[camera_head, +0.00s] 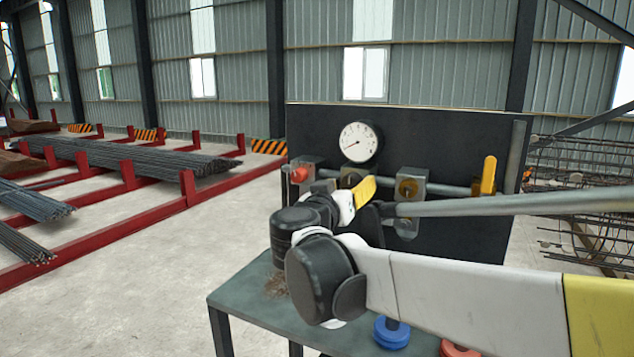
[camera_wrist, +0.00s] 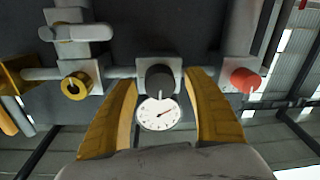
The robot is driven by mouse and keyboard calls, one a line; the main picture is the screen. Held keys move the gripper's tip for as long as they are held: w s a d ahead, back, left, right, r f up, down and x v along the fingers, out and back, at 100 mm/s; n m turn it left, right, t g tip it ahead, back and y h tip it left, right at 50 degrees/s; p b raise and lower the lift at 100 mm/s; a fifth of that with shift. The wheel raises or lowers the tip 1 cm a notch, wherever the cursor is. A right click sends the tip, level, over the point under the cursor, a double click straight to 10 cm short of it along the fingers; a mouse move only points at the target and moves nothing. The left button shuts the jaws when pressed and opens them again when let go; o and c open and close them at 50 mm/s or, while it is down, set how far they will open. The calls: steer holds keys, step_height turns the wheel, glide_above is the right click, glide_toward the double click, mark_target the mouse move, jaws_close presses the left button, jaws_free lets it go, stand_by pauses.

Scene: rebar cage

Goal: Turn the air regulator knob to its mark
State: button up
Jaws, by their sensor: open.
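A dark round knob (camera_wrist: 159,79) on a square grey block, below the gauge, is probably the air regulator knob. A pale line shows on its rim; I cannot make out a separate target mark. A white dial gauge (camera_head: 359,142) stands above it on the dark panel; the gauge (camera_wrist: 158,114) appears below the knob in the upside-down wrist view. My gripper (camera_wrist: 163,85) is open, its yellow fingers on either side of the knob with gaps showing; contact is not visible. In the head view my gripper (camera_head: 357,190) partly hides the knob.
A red knob (camera_head: 299,174) is left of the regulator; a brass knob (camera_head: 408,188) and a yellow lever (camera_head: 488,175) are to its right on the same pipe. Blue (camera_head: 391,332) and orange-red (camera_head: 459,348) round parts are near the green bench (camera_head: 243,301).

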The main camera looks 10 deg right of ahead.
steer(key=shift+w+d, duration=0.15)
steer(key=c, duration=1.2)
steer(key=shift+n, duration=0.3)
steer(key=n+b, duration=0.1)
steer(key=n, duration=0.2)
steer(key=shift+f+n, duration=0.1)
steer(key=shift+n, duration=0.2)
steer(key=n+b, duration=0.1)
steer(key=n, duration=0.3)
steer(key=shift+b, duration=0.3)
steer(key=n+b, duration=0.1)
steer(key=n, duration=0.3)
steer(key=shift+n+g, duration=0.3)
steer(key=shift+n, duration=0.1)
steer(key=shift+r+n+b, duration=0.2)
steer(key=shift+n+b, duration=0.25)
steer(key=shift+n, duration=1.75)
